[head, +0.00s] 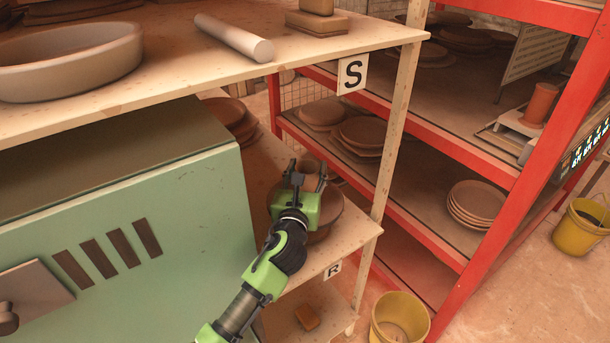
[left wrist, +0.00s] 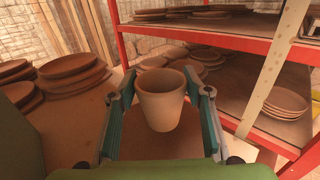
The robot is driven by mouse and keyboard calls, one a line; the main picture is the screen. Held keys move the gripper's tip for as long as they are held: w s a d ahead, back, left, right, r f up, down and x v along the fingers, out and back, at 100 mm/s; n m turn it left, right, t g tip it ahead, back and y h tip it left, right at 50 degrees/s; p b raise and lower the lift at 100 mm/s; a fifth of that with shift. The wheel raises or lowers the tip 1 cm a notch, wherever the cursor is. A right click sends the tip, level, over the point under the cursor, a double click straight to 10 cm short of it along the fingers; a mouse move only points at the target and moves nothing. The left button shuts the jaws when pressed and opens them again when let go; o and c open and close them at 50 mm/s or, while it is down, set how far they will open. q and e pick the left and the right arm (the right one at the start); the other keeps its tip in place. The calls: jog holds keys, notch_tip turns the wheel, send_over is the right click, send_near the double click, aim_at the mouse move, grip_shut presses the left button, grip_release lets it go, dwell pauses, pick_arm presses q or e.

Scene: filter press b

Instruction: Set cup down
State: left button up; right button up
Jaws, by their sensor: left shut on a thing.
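My left gripper (head: 306,178) reaches over the middle shelf (head: 352,236) marked R, beside the green cabinet. It is shut on a cup (left wrist: 162,100), a plain clay-coloured one that stands upright between the two fingers in the left wrist view. In the head view the cup (head: 309,165) is mostly hidden behind the gripper. A round brown bowl (head: 327,222) shows under and beside the gripper. I cannot tell whether the cup's base touches anything. My right gripper is not in view.
Stacked brown plates (left wrist: 70,74) lie to the left of the cup. A red rack (head: 455,150) with plates stands on the right. The upper shelf (head: 330,48) marked S overhangs on the left. The green cabinet (head: 150,210) stands close by. A yellow bucket (head: 399,310) is on the floor.

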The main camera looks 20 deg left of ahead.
pick_arm(q)
jog(key=shift+w+a, duration=0.15)
jog(key=shift+a, duration=0.2)
notch_tip(320, 180, down, 4)
jog(key=shift+r+b, duration=0.25)
jog(key=shift+b, duration=0.05)
jog(key=o, duration=0.7)
jog(key=shift+f, duration=0.15)
jog(key=o, duration=0.4)
jog(key=shift+o, duration=0.2)
